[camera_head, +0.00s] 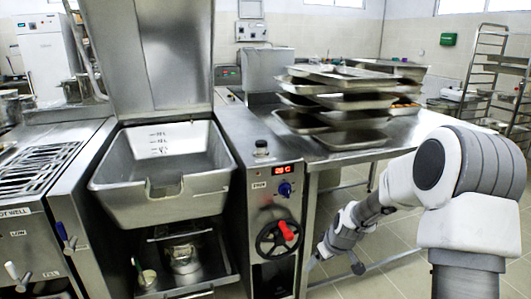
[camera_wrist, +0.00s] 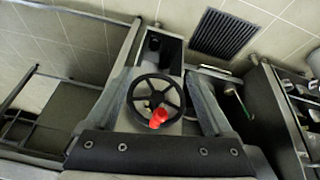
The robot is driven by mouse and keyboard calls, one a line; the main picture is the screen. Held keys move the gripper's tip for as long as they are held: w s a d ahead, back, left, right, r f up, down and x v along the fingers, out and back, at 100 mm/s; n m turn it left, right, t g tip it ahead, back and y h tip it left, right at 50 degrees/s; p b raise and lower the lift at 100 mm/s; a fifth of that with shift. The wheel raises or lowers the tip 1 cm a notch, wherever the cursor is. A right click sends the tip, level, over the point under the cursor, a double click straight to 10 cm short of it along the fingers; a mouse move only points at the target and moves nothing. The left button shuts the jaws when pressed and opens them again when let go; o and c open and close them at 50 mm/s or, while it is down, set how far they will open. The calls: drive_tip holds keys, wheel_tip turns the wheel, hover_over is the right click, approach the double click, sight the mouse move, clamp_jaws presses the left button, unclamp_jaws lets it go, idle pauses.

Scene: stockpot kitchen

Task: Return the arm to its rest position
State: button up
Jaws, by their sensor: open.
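My arm (camera_head: 455,180) reaches in from the right of the head view, bent at a large white and grey joint. Its far end with my gripper (camera_head: 318,258) is low in front of the steel table, right of the control panel (camera_head: 258,215). In the wrist view my gripper (camera_wrist: 160,80) shows its dark base along the bottom and a finger on each side. It is open, with nothing held between the fingers. The black handwheel (camera_head: 279,239) with a red knob shows beyond the fingers in the wrist view (camera_wrist: 138,89), apparently apart from them.
The tilting pan (camera_head: 160,205) stands left with its lid (camera_head: 150,60) raised. Stacked metal trays (camera_head: 345,140) sit on the steel table (camera_head: 410,125). A pot (camera_head: 185,258) stands on the shelf under the pan. A rack (camera_head: 490,75) stands back right.

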drive_tip(key=s+r+m, duration=0.1)
drive_tip(key=s+r, duration=0.6)
drive_tip(key=r, duration=0.5)
drive_tip(key=s+a+r+m, duration=0.15)
drive_tip(key=s+r, duration=0.25)
drive_tip(key=s, duration=0.4)
drive_tip(key=s+r+m+h, duration=0.15)
drive_tip(key=s+r, duration=0.25)
drive_tip(key=s, duration=0.5)
drive_tip(key=s+a+r+m, duration=0.1)
drive_tip(key=s+r+m, duration=0.1)
drive_tip(key=s+r, duration=0.45)
wheel_tip(320, 180, up, 21)
drive_tip(key=s+p, duration=0.1)
drive_tip(key=p, duration=2.2)
drive_tip(key=shift+s+d+f+t, duration=0.15)
drive_tip(key=shift+s+d+t, duration=0.05)
drive_tip(key=shift+t, duration=0.2)
